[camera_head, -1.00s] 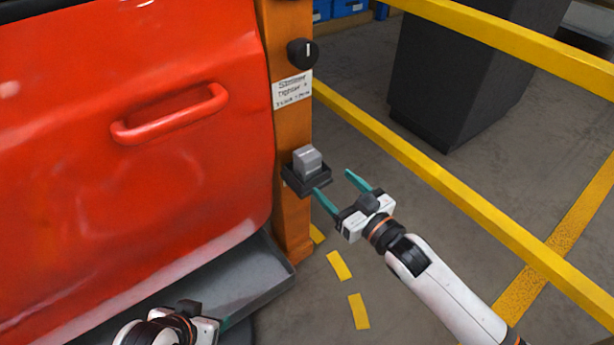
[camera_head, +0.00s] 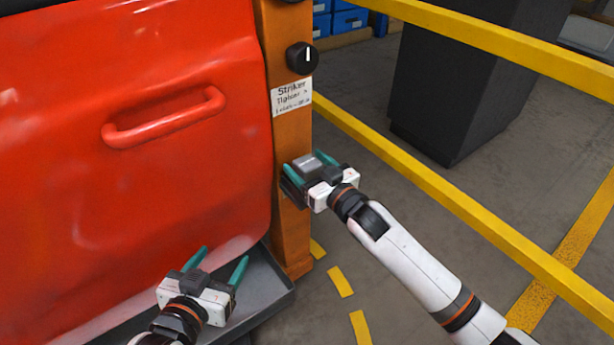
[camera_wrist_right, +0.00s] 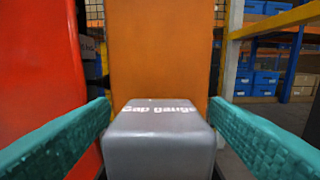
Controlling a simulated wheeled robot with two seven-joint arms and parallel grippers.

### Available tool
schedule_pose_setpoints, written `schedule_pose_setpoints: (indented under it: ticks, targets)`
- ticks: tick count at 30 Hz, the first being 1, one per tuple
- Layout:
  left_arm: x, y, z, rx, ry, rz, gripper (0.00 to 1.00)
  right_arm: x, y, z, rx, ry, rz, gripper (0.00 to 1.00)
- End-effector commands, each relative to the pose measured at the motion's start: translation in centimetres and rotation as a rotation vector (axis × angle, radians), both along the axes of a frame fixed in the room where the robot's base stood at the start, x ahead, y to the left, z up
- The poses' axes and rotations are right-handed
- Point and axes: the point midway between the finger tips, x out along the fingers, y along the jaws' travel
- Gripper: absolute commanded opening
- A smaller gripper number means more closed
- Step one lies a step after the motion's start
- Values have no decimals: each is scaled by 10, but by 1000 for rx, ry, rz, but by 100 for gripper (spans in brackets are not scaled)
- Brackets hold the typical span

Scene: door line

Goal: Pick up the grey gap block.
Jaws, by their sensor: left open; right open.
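The grey gap block (camera_head: 306,163) sits on a small dark shelf (camera_head: 292,190) fixed to the orange post. In the right wrist view the block (camera_wrist_right: 158,140) is large, with white "Gap gauge" lettering, and lies between the two teal fingers. My right gripper (camera_head: 307,166) is open around the block, one finger on each side. A small space shows between the fingers and the block in the wrist view. The block's lower part is hidden. My left gripper (camera_head: 221,262) is open and empty in front of the red door, over the grey tray.
The red door (camera_head: 60,170) with its handle (camera_head: 165,118) fills the left. The orange post (camera_head: 290,235) carries a black knob (camera_head: 301,58) and a label (camera_head: 291,97). A yellow rail (camera_head: 420,180) runs right of the post. A grey tray (camera_head: 265,298) lies low beneath the door.

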Motion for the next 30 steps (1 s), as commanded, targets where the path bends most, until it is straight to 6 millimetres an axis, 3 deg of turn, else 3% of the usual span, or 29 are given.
schedule_pose_setpoints:
  ticks: [10,20,30]
  targets:
    - [3,-2,6,-9,-40,-2,67,4,3,0,-1,-1,1,69]
    - [3,-2,6,-9,-40,-2,67,4,3,1,0,-2,1,17]
    - [2,-1,5,-6,-26,-1,67,4,3,5,1,-3,1,17]
